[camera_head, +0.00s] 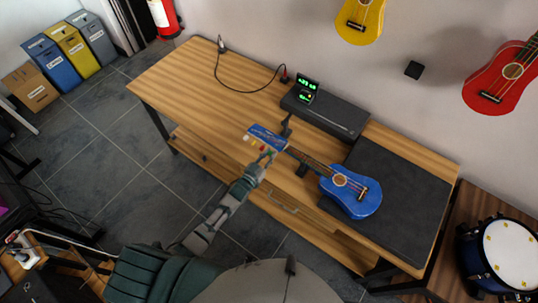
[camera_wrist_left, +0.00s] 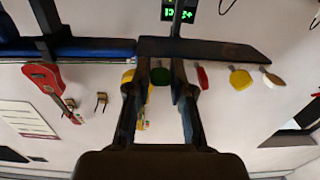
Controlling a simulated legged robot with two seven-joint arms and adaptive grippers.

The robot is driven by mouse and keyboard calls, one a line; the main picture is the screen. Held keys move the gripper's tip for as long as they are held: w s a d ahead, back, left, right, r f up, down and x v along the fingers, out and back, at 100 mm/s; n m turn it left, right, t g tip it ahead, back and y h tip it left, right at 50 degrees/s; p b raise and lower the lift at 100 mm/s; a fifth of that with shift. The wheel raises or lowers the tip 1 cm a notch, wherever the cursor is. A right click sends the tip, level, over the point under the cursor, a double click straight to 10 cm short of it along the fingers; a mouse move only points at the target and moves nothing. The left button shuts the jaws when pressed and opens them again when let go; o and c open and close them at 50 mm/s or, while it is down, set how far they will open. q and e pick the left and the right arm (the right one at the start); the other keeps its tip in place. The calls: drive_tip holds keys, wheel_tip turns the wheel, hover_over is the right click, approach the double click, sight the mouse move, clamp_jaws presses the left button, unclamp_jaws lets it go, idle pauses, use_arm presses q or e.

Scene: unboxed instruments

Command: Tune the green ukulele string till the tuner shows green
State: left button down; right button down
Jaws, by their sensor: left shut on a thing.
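The blue ukulele (camera_head: 352,192) lies on the wooden workbench, its body on a dark mat and its blue headstock (camera_head: 262,134) pointing left. In the left wrist view the headstock (camera_wrist_left: 225,48) carries a green peg (camera_wrist_left: 160,76), a red peg (camera_wrist_left: 203,77), a yellow peg (camera_wrist_left: 240,80) and a pale peg (camera_wrist_left: 270,78). My left gripper (camera_head: 266,156) is at the headstock, its fingers shut on the green peg. The tuner (camera_head: 306,88) shows small green characters and a yellowish spot, too small to read; its display (camera_wrist_left: 180,14) also shows in the left wrist view. My right gripper is out of view.
A long black case (camera_head: 325,113) lies beneath the tuner, and a black cable (camera_head: 240,88) runs across the bench. The dark mat (camera_head: 395,185) covers the right end. Red (camera_head: 500,77) and yellow (camera_head: 360,18) ukuleles hang on the wall.

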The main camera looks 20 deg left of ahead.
use_arm(q)
drive_tip(key=shift+r+m, duration=0.1)
drive_tip(key=shift+m, duration=0.3)
drive_tip(key=shift+d+m, duration=0.1)
drive_tip(key=shift+m, duration=1.1)
drive_tip(key=m, duration=0.4)
drive_tip(key=shift+m, duration=0.3)
drive_tip(key=m+b, duration=0.1)
drive_tip(key=m, duration=0.2)
drive_tip(key=shift+d, duration=0.1)
drive_tip(key=shift+m+b, duration=0.35)
drive_tip(key=shift+m, duration=0.95)
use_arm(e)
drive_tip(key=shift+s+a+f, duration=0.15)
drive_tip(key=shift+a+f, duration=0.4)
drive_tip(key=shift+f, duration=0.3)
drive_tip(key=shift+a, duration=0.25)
